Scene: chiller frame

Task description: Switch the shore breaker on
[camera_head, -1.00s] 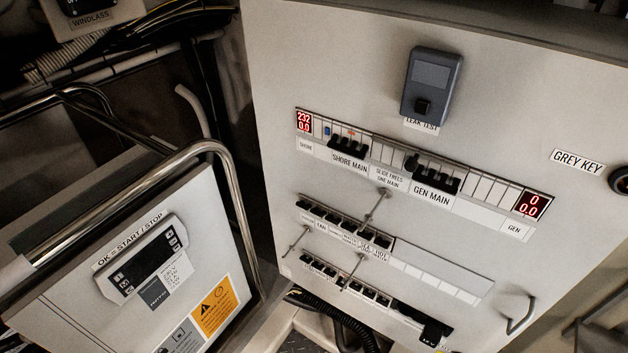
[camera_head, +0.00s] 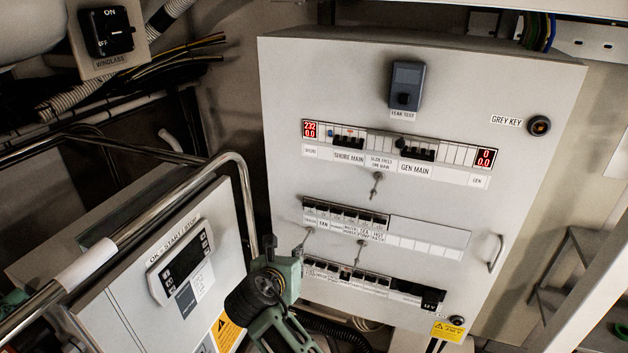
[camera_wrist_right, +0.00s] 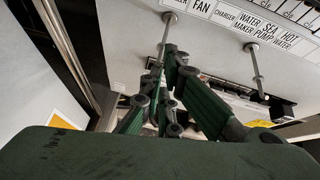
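The shore main breaker (camera_head: 348,142) is a group of dark toggles in the top row of the pale panel, above the SHORE MAIN label. Its lever position is too small to tell. The shore display (camera_head: 310,130) at its left reads 232 and 0.0 in red. My right gripper (camera_head: 302,240), green and black, is below and left of the breaker, near the lower left of the panel. My left gripper is out of view.
The gen main breaker (camera_head: 418,153) is right of the shore breaker. Metal rods (camera_head: 376,184) stick out between the rows. A panel handle (camera_head: 495,253) is at lower right. A chrome rail (camera_head: 236,165) and controller box (camera_head: 180,262) stand at left.

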